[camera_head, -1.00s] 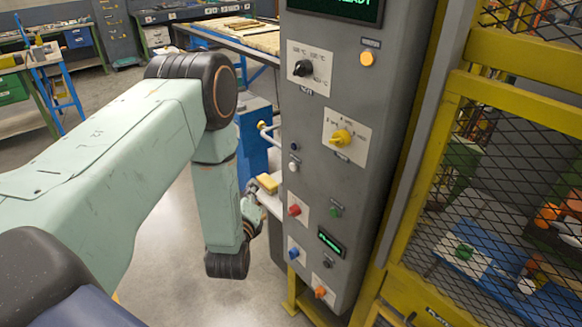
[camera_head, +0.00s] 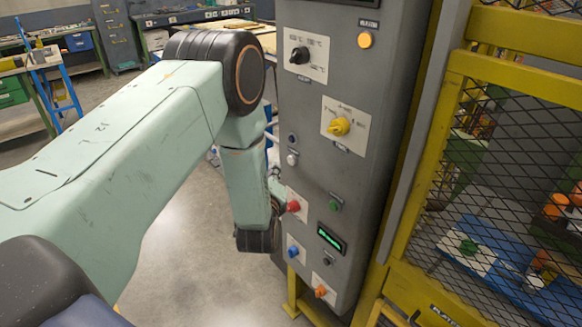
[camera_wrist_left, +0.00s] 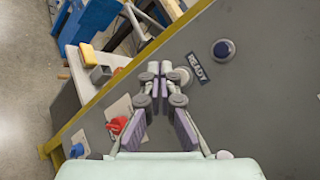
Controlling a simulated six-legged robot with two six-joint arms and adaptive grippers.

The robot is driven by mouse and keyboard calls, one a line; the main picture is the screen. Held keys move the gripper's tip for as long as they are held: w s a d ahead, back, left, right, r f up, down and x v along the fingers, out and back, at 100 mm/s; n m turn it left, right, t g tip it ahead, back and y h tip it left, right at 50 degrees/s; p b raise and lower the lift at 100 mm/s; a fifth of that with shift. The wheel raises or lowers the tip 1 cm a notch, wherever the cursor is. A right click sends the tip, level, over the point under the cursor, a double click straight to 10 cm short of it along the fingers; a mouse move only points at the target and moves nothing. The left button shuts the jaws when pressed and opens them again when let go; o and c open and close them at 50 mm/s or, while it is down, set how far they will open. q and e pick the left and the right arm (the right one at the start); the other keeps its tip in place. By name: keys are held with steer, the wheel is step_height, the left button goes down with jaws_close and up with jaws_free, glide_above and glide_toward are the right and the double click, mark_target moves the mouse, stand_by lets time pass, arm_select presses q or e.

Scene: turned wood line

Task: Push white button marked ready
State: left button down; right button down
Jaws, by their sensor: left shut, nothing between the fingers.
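The white button (camera_head: 292,159) is on the grey control panel (camera_head: 310,100), below a dark blue button (camera_head: 292,138) and above a red knob (camera_head: 294,205). Contact cannot be told. My right gripper is out of view.
A yellow selector (camera_head: 340,126), a green button (camera_head: 334,205), a blue knob (camera_head: 293,252) and an orange knob (camera_head: 320,292) share the panel. A yellow mesh fence (camera_head: 455,85) stands to the right. Open floor (camera_head: 185,220) lies left of the panel.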

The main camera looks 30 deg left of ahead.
mark_target(291, 161)
arm_select(q)
steer(key=shift+w+d, duration=0.15)
steer(key=shift+w, duration=0.4)
steer(key=shift+w+d, duration=0.15)
steer(key=shift+w, duration=0.35)
steer(key=shift+s, duration=0.1)
steer(key=shift+s+r, duration=0.1)
steer(key=shift+s, duration=0.05)
steer(key=shift+w, duration=0.25)
steer(key=shift+s, duration=0.2)
steer(key=shift+w+d+b, duration=0.2)
steer(key=shift+w+b, duration=0.15)
steer(key=shift+w, duration=0.2)
